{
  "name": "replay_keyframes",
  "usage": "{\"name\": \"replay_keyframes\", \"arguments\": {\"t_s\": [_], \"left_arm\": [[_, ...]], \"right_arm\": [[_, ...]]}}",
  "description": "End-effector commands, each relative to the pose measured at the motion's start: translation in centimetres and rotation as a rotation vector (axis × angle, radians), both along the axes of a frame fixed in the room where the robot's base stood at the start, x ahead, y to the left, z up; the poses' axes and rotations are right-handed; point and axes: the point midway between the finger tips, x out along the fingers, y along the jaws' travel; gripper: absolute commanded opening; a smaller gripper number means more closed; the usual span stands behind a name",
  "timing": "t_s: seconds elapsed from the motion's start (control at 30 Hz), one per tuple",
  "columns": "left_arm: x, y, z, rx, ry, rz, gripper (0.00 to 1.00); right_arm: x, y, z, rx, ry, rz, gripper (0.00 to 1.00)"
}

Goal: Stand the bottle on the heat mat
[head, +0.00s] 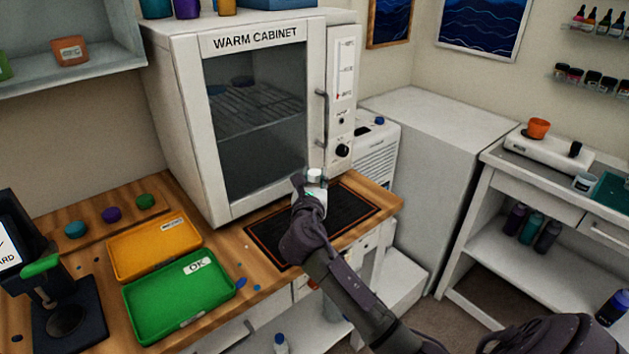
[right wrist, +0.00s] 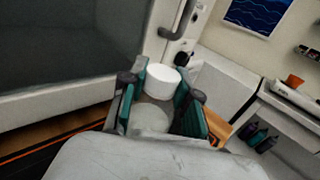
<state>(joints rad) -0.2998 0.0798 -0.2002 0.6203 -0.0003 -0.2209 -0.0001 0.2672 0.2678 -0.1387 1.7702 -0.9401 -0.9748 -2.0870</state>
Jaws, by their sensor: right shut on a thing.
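The bottle (head: 315,175) is pale with a white cap. It is held roughly upright by my right gripper (head: 309,192), which is shut on it. In the right wrist view, the white cap (right wrist: 164,80) rises between the teal-padded fingers (right wrist: 158,108) of that gripper. The heat mat (head: 350,208) is black with an orange border and lies on the wooden bench in front of the cabinet. The bottle appears over the mat; its base is hidden by the gripper, so I cannot tell whether it touches. My left gripper is not in view.
The warm cabinet (head: 255,110), its door shut, stands right behind the mat, its handle (head: 322,120) sticking out. An orange tray (head: 155,247) and a green tray marked OK (head: 180,297) lie to the left. The bench ends just right of the mat.

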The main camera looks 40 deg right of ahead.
Motion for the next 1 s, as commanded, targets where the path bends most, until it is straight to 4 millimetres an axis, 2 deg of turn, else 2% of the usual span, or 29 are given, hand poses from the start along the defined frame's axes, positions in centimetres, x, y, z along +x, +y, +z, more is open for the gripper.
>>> {"name": "replay_keyframes", "arguments": {"t_s": [0.07,0.4,0.43,0.57,0.9,1.0], "left_arm": [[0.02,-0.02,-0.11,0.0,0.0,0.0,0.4],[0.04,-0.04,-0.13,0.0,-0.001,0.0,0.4],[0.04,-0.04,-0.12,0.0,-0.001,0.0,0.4],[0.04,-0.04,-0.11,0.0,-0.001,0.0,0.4],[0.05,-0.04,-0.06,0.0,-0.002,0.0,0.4],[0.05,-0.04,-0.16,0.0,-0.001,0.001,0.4]], "right_arm": [[0.0,0.01,-0.8,-0.001,-0.001,0.001,0.0],[-0.01,-0.02,-1.07,-0.001,-0.002,0.001,0.0],[-0.02,-0.02,-1.1,-0.001,-0.001,0.001,0.34],[-0.02,-0.02,-1.09,-0.001,-0.001,0.001,0.56],[-0.02,-0.02,-0.8,-0.001,-0.002,0.001,0.56],[-0.7,0.63,-0.94,0.0,0.0,0.002,0.56]]}}
